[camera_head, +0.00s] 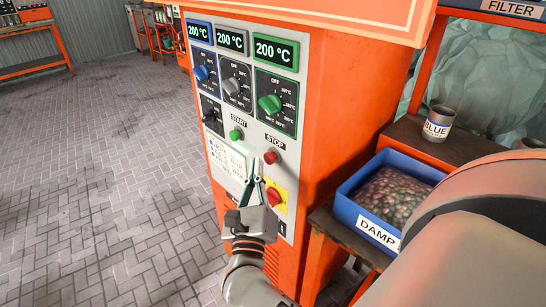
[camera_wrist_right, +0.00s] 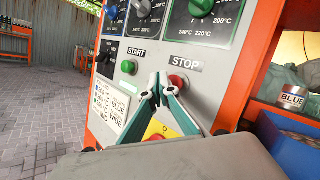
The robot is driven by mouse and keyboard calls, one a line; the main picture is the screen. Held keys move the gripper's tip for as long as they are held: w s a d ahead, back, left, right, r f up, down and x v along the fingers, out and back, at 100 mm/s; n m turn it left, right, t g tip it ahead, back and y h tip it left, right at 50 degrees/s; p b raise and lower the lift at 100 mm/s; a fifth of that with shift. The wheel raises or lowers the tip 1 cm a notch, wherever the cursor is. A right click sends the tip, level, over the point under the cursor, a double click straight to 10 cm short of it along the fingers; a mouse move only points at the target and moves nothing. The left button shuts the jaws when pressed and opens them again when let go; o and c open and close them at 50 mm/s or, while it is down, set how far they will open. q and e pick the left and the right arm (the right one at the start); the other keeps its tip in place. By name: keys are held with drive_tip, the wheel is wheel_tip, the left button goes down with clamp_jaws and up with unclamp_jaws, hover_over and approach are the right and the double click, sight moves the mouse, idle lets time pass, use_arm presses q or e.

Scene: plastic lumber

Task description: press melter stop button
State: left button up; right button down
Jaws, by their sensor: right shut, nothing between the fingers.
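The red stop button (camera_head: 270,157) sits below the STOP label on the grey panel of the orange melter (camera_head: 345,110). In the wrist view the stop button (camera_wrist_right: 178,82) shows just right of the fingertips, partly hidden behind a finger. My right gripper (camera_head: 256,168) is in front of the panel, shut and empty, its tips a little left of and below the button. In the wrist view the right gripper's tips (camera_wrist_right: 160,82) meet near the button. I cannot tell whether they touch the panel. My left gripper is out of view.
The green start button (camera_head: 236,134) is left of the stop button. A red knob on a yellow plate (camera_head: 276,197) is below. Three temperature dials are above. A blue DAMP bin (camera_head: 375,216) and a BLUE cup (camera_head: 438,124) stand on the right. Open floor lies left.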

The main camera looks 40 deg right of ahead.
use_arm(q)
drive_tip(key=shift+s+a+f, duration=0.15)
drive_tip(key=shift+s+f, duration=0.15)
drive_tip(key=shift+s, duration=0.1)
use_arm(e)
drive_tip(key=shift+a, duration=0.1)
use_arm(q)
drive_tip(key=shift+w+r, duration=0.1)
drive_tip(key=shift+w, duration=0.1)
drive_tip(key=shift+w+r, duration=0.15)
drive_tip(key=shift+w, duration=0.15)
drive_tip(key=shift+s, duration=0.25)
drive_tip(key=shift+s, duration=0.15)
use_arm(e)
drive_tip(key=shift+d, duration=0.45)
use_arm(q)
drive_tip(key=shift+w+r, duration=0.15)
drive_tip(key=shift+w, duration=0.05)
